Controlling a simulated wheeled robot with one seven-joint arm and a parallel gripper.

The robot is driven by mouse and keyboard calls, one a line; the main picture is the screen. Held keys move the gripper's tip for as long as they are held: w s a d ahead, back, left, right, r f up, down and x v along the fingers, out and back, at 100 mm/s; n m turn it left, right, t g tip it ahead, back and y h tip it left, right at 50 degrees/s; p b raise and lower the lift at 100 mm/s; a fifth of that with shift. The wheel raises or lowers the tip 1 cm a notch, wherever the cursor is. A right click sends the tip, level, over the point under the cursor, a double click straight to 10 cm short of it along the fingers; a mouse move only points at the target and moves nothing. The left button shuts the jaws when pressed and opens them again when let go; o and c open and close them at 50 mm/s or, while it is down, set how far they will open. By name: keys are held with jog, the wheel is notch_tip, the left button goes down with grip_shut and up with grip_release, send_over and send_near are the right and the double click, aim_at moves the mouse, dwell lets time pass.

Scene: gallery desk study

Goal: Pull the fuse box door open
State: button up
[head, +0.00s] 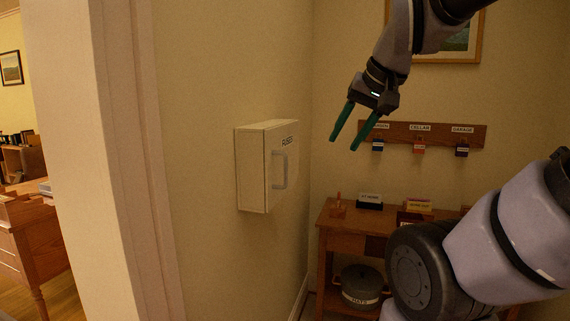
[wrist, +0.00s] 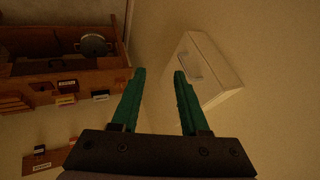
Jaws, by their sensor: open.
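The fuse box (head: 252,172) is a cream box on the wall left of the corner, labelled FUSES. Its door (head: 284,190) looks shut and carries a pale vertical bar handle (head: 279,170). My gripper (head: 346,140) has green fingers, spread open and empty, up and to the right of the box in the head view. In the wrist view, my gripper (wrist: 159,72) points toward the wall, with the fuse box (wrist: 222,82) just beyond the right finger. The handle (wrist: 190,66) shows there near that fingertip, with a visible gap between them.
A wooden key rack (head: 400,134) with labelled hooks hangs on the back wall. Below it a wooden table (head: 345,215) holds small labelled items, with a pot (head: 361,285) on its lower shelf. A door frame (head: 115,160) stands at left. The wall around the box is clear.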

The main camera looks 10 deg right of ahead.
jog(key=w+a+f+m+g+y, duration=0.1)
jog(key=w+a+f+m+g, duration=0.15)
jog(key=w+m, duration=0.7)
jog(key=w+a+f+m+g+y, duration=0.1)
jog(key=w+a+f+m+g, duration=0.15)
jog(key=w+m, duration=0.65)
jog(key=shift+n, duration=0.55)
jog(key=x, duration=0.6)
jog(key=w+a+x, duration=0.1)
jog(key=x, duration=0.3)
jog(key=shift+r, duration=0.35)
grip_shut()
jog(key=shift+w, duration=0.1)
